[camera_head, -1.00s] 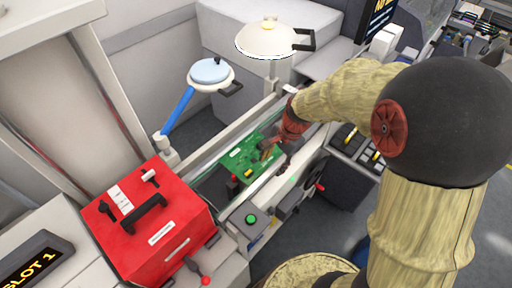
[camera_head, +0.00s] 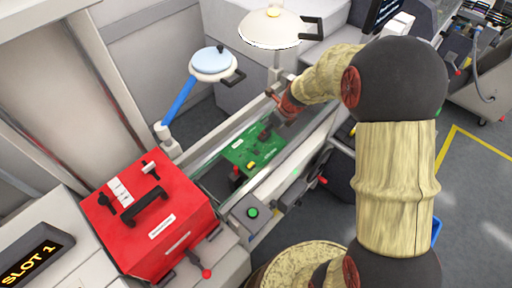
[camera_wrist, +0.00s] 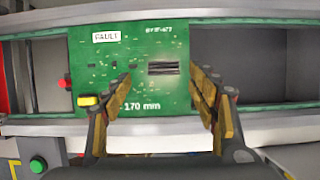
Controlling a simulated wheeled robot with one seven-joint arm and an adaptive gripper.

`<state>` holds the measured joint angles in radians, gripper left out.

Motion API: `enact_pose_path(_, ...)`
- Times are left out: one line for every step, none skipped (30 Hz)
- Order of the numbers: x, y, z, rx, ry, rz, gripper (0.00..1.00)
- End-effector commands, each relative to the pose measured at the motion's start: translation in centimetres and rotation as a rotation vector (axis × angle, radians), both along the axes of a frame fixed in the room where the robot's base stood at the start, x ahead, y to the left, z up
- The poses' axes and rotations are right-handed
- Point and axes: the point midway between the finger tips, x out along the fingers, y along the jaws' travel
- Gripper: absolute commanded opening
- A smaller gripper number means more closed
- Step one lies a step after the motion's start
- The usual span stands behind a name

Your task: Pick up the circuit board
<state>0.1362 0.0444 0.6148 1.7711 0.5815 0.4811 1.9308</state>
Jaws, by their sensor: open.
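The green circuit board (camera_head: 250,150) lies in the channel of the conveyor track. In the wrist view the board (camera_wrist: 110,70) carries a white FAULT label, a dark chip, a yellow part near its lower left corner and the print "170 mm". My gripper (camera_head: 268,129) is at the board's far end in the head view. In the wrist view my gripper (camera_wrist: 163,88) is open, its two fingers apart, one in front of the board's face and the other over its right edge. Nothing is held. I cannot tell the height of the fingertips above the board.
A red box (camera_head: 150,222) with a black handle stands at the near left end of the track. A green button (camera_head: 252,212) sits beside the rail (camera_head: 285,182). A blue-armed pan-like lamp (camera_head: 212,64) and a cream one (camera_head: 275,28) stand behind the track.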

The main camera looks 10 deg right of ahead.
Motion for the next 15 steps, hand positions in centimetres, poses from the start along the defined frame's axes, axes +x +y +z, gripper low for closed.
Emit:
enact_pose_path(0.1, 0.0, -0.3, -0.001, -0.001, 0.000, 0.59)
enact_pose_path(0.2, 0.0, -0.6, -0.001, -0.001, 0.000, 0.59)
enact_pose_path(0.3, 0.0, -1.0, 0.000, 0.000, 0.000, 0.59)
enact_pose_path(0.4, -0.1, -1.4, -0.001, 0.001, 0.001, 0.59)
enact_pose_path(0.5, -0.1, -1.8, -0.001, 0.001, 0.001, 0.59)
enact_pose_path(0.7, -0.1, -2.4, -0.001, 0.001, 0.001, 0.59)
enact_pose_path(0.9, -0.1, -2.9, -0.001, 0.000, 0.002, 0.59)
enact_pose_path(1.0, -0.1, -3.3, -0.001, 0.000, 0.002, 0.59)
enact_pose_path(1.2, 0.0, -3.8, -0.002, 0.000, 0.003, 0.59)
enact_pose_path(1.3, 0.2, -4.2, -0.001, 0.001, 0.003, 0.59)
enact_pose_path(1.4, 0.2, -4.5, 0.000, 0.001, 0.002, 0.59)
enact_pose_path(1.5, 0.3, -4.7, -0.001, 0.000, 0.002, 0.59)
enact_pose_path(1.6, 0.3, -4.8, -0.001, 0.000, 0.002, 0.59)
enact_pose_path(1.7, 0.4, -4.9, -0.002, -0.001, 0.002, 0.59)
enact_pose_path(1.7, 0.4, -4.9, -0.002, -0.001, 0.002, 0.59)
